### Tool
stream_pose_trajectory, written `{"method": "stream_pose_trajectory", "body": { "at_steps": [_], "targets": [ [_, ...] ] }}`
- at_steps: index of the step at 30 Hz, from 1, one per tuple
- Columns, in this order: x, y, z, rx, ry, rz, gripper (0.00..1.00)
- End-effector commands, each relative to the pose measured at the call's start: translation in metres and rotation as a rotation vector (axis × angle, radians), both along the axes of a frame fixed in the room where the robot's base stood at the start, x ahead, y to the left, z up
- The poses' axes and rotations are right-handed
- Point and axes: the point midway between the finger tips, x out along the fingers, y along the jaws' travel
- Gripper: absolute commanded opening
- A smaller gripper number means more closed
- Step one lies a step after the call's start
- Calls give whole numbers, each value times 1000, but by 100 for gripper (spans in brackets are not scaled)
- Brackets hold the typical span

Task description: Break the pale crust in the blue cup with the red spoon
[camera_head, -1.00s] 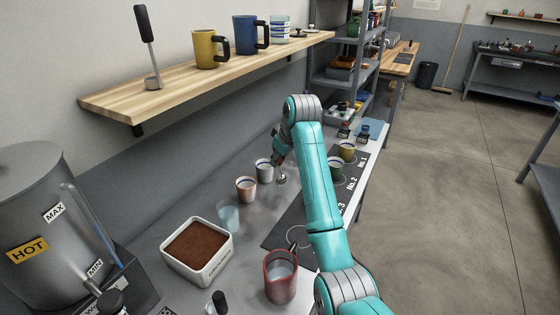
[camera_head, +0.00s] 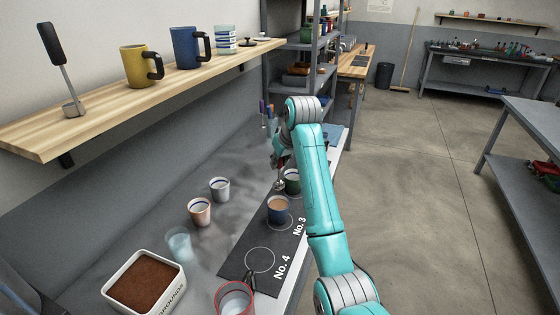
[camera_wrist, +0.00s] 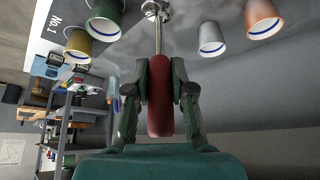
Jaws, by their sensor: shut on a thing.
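The blue cup (camera_head: 278,213) stands upright on the dark mat near the No.3 mark, with a tan-brown surface inside; it does not show in the wrist view. My gripper (camera_head: 277,163) is partly hidden by my arm, beyond the blue cup. In the wrist view my gripper (camera_wrist: 160,80) is shut on the red handle of the spoon (camera_wrist: 160,108), and the metal bowl end points away from the fingers. In the head view the spoon's bowl (camera_head: 279,185) appears just behind the blue cup, beside the green cup (camera_head: 293,182). I cannot tell its height.
A white cup (camera_head: 219,188), a pinkish cup (camera_head: 200,211) and a clear glass (camera_head: 180,243) stand left of the mat (camera_head: 240,262). A grounds box (camera_head: 144,282) and red-rimmed pitcher (camera_head: 235,299) are in front. A yellow cup (camera_wrist: 78,46) is near the green one. A mug shelf overhangs the left.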

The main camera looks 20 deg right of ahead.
Motion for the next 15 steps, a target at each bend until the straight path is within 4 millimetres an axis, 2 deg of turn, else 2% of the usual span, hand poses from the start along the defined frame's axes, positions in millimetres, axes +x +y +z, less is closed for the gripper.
{"method": "stream_pose_trajectory", "body": {
  "at_steps": [15],
  "targets": [
    [0,0,-35,-1,1,1,0]
  ]
}}
